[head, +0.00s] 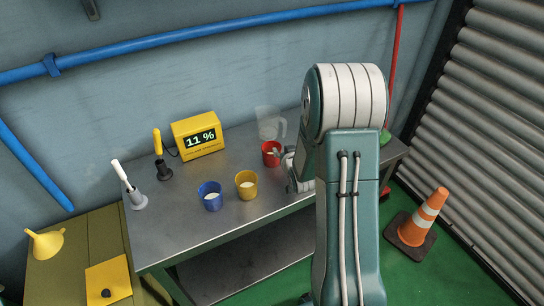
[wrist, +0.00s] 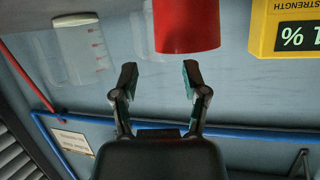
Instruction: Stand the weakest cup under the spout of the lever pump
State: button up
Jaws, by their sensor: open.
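Three cups stand on the metal bench: a blue cup (head: 210,196), a yellow cup (head: 246,185) and a red cup (head: 270,155), the red farther back. Pale contents show in the blue and yellow cups. My gripper (head: 286,168) is beside the red cup, partly hidden by my arm. In the wrist view, which looks upside down, my gripper (wrist: 160,78) is open and empty, with the red cup (wrist: 187,25) just beyond its fingertips. The yellow display (head: 197,136) reads 11 %; its label in the wrist view (wrist: 285,28) says STRENGTH. I cannot clearly identify the lever pump or its spout.
A clear jug (head: 269,122) stands behind the red cup. A green object (head: 385,135) shows at the right, behind my arm. The bench front (head: 190,240) is clear.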

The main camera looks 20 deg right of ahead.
aim_at(278, 145)
jog(key=x, duration=0.4)
jog(key=shift+w+a+f, duration=0.2)
jog(key=shift+w+a, duration=0.05)
jog(key=shift+w+d+f, duration=0.15)
jog(key=shift+w+d, duration=0.05)
jog(key=shift+w, duration=0.1)
grip_shut()
